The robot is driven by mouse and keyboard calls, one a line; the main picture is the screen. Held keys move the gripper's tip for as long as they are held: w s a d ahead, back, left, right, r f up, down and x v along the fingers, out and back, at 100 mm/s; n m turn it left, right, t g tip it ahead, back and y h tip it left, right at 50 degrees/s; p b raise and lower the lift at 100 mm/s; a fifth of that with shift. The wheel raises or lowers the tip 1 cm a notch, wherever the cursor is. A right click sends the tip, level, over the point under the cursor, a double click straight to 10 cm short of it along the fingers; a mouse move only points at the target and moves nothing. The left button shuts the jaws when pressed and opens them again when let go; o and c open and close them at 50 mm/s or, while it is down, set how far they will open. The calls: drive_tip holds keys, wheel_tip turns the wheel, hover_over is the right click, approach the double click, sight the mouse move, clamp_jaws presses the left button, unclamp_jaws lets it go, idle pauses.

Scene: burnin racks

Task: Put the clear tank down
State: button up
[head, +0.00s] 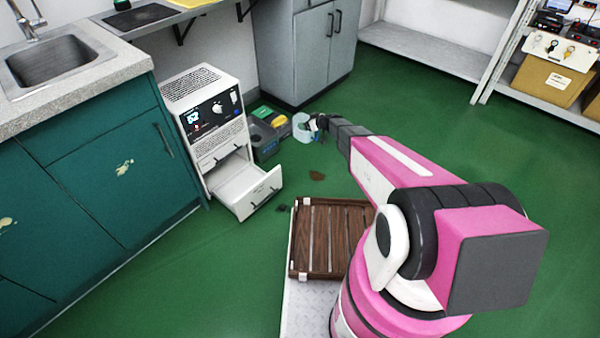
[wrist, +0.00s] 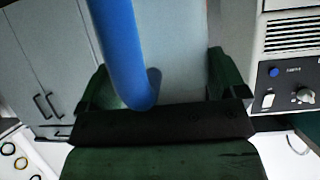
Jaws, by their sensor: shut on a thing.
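The clear tank (head: 301,126), pale bluish and see-through, shows small in the head view beyond the end of my arm. My gripper (head: 316,126) is at its right side and shut on it. In the wrist view the tank's pale wall (wrist: 175,45) fills the space between the dark fingers of my gripper (wrist: 160,90). A thick blue bar (wrist: 122,50) crosses in front of that wall; I cannot tell whether it is the tank's handle. The tank's underside is hidden in the wrist view, and its height above the floor is hard to tell.
A white machine (head: 208,115) with dials has its lower drawer (head: 248,190) pulled out. Dark bins (head: 265,145) stand beside it, close to the tank. A grey cabinet (head: 300,50) is behind. A brown spot (head: 317,176) marks the green floor. A slatted wooden tray (head: 330,235) lies nearer.

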drive_tip(key=s+a+f, duration=0.1)
drive_tip(key=s+f, duration=0.1)
drive_tip(key=f, duration=0.9)
drive_tip(key=s+f, duration=0.2)
drive_tip(key=f, duration=1)
drive_tip(key=shift+a+f, duration=0.2)
drive_tip(key=shift+a, duration=0.15)
drive_tip(key=shift+f, duration=0.1)
drive_tip(key=o, duration=1)
